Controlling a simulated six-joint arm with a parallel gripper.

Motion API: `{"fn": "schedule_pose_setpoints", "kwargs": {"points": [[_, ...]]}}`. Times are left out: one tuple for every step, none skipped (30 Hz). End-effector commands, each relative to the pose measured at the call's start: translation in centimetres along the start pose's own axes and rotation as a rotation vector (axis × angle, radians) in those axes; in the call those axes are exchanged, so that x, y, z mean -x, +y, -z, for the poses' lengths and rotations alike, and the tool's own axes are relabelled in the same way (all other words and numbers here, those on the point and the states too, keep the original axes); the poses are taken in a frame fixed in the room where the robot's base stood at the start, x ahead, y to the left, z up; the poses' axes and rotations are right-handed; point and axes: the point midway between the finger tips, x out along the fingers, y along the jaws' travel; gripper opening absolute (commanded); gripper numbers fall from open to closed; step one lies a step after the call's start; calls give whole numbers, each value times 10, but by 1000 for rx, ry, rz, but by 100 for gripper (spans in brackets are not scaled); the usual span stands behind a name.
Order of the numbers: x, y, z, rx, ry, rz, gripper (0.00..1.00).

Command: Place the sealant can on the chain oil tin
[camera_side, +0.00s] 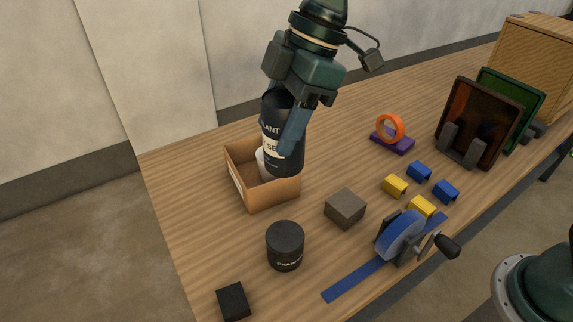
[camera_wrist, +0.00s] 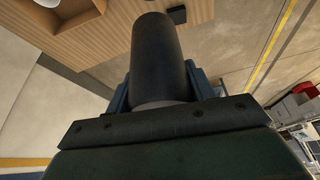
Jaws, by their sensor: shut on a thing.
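The sealant can (camera_side: 270,128) is a tall dark cylinder with a pale label band, upright in the side view. My gripper (camera_side: 288,140) is shut on it, with a blue finger across its near side. The can is over or partly in the open cardboard box (camera_side: 271,198); I cannot tell whether its base is below the rim. In the wrist view the dark can (camera_wrist: 158,55) fills the middle, between the blue fingers. The chain oil tin (camera_side: 285,247) is a short dark cylinder standing upright on the table in front of the box, its flat top bare.
A white item (camera_side: 261,162) sits inside the box. A grey-brown block (camera_side: 345,208) stands right of the tin and a black block (camera_side: 233,301) at front left. A blue wheel on a stand (camera_side: 400,236), a blue strip (camera_side: 355,279) and small yellow and blue blocks lie further right.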

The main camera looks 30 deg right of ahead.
Motion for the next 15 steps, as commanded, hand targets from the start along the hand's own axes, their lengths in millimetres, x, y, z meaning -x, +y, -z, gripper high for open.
{"fn": "schedule_pose_setpoints", "kwargs": {"points": [[-7,-1,-3,-1,-2,2,18],[-11,-1,-5,0,-1,1,18],[-17,-1,-8,-1,-3,2,18],[-22,-1,-9,-1,-1,2,18],[-27,-1,-11,0,-2,2,18],[-34,-1,-14,-1,-2,2,18],[-39,-1,-17,0,-3,2,18],[-45,-1,-19,0,-3,2,18],[-51,-1,-21,-1,-3,2,18],[-56,-1,-23,0,-2,2,18],[-62,-1,-26,1,-2,2,18],[-68,-1,-29,0,-3,1,18],[-74,-1,-31,0,-3,2,18],[-79,-1,-33,1,-2,2,18],[-86,-1,-36,0,-2,2,18]]}}
